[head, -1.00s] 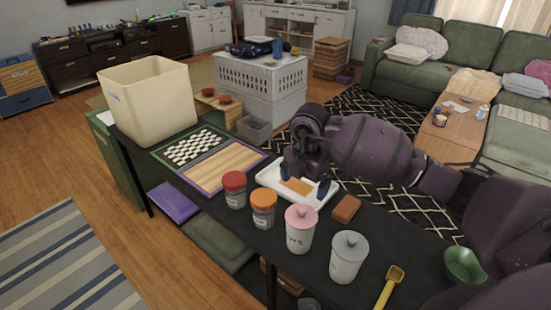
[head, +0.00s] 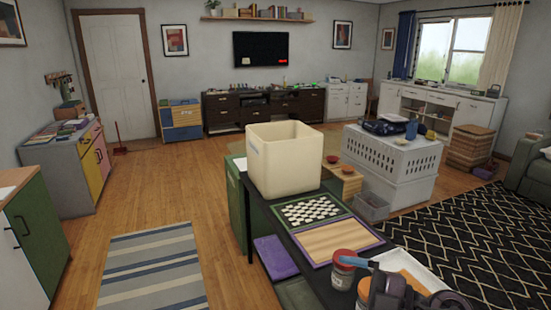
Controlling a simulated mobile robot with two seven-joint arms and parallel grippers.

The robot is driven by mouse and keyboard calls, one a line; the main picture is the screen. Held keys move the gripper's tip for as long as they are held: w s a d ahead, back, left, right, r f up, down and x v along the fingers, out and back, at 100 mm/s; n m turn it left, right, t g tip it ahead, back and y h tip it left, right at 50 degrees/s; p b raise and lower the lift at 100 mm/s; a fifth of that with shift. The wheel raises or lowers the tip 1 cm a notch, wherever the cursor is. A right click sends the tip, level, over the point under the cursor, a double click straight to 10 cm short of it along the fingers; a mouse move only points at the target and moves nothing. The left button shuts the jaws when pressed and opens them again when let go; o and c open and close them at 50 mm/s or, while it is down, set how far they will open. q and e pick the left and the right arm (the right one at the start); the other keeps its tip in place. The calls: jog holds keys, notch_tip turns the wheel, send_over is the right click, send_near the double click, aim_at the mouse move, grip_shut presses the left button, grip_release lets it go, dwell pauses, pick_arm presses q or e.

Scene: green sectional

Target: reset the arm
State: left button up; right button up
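My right gripper (head: 368,278) shows only in part at the bottom edge of the head view, dark purple with a blue finger pointing left. It is over or beside the white tray (head: 425,266) at the near end of the black table. Its other finger is hidden or cut off, so I cannot tell how wide it is. I see nothing held in it. Most of my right arm is below the picture. My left gripper is not in view.
Close by are a red-lidded jar (head: 343,272), an orange-lidded jar (head: 363,291), a wooden board (head: 332,242), a checkered board (head: 312,212) and a cream bin (head: 285,160). A grey crate (head: 390,160) stands behind. The wooden floor (head: 170,200) at left is mostly open.

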jog(key=d+r+m+t+h, duration=0.2)
jog(key=d+r+m+t, duration=0.1)
jog(key=m+t, duration=0.5)
jog(key=s+d+f+m+t+h, duration=0.25)
jog(key=d+f+m+h, duration=0.45)
jog(key=d+m+h, duration=0.85)
jog(key=s+a+f+g, duration=0.2)
jog(key=s+f+g, duration=0.5)
jog(key=s, duration=0.3)
jog(key=s+a+f+g, duration=0.1)
jog(key=s+f+g, duration=0.6)
jog(key=s, duration=0.4)
jog(key=w+f+t, duration=0.8)
jog(key=f, duration=0.2)
jog(key=shift+a+y, duration=0.2)
jog(key=shift+y, duration=0.15)
jog(key=shift+n, duration=0.25)
